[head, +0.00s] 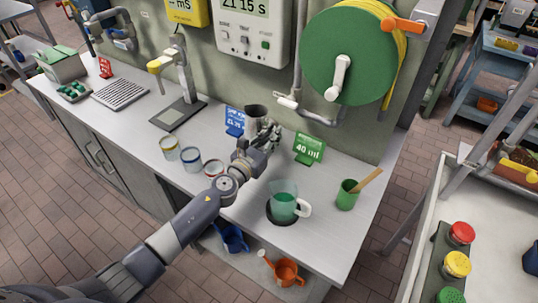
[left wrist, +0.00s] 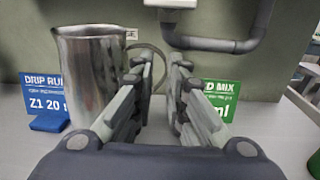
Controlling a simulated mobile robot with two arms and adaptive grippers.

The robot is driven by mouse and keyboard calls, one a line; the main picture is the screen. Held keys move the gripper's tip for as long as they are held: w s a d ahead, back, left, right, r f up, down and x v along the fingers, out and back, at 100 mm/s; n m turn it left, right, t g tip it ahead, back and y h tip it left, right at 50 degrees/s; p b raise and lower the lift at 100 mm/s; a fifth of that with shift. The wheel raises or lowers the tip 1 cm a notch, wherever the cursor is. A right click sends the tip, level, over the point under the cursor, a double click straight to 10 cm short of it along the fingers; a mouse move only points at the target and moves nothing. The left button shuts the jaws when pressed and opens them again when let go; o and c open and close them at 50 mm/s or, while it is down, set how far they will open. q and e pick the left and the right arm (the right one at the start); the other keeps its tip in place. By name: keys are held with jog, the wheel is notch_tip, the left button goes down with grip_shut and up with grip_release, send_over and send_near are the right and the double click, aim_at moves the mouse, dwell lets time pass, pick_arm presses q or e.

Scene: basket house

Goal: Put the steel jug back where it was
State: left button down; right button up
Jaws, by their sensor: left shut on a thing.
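The steel jug (head: 255,116) is upright at the back of the white counter, between a blue sign (head: 235,122) and a green sign reading 40 ml (head: 309,148). In the left wrist view the jug (left wrist: 92,75) is on the left, with its handle reaching between my fingers. My left gripper (head: 267,132) is shut on the jug's handle; it also shows in the left wrist view (left wrist: 160,100). The jug's lower part is partly hidden, and I cannot tell whether its base touches the counter. My right gripper is out of view.
A clear jug with green liquid (head: 284,203) stands on a dark round spot nearer the front. A green cup with a wooden stick (head: 347,196) is to its right. Several small paint-rimmed cups (head: 191,156) stand left of my arm. A green hose reel (head: 345,55) hangs above.

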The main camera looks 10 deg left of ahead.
pick_arm(q)
notch_tip(320, 180, down, 6)
jog(key=b, duration=0.4)
jog(key=shift+r+b, duration=0.1)
jog(key=shift+b, duration=0.2)
jog(key=shift+f, duration=0.2)
jog(key=c, duration=1.6)
grip_release()
jog(key=shift+r, duration=0.1)
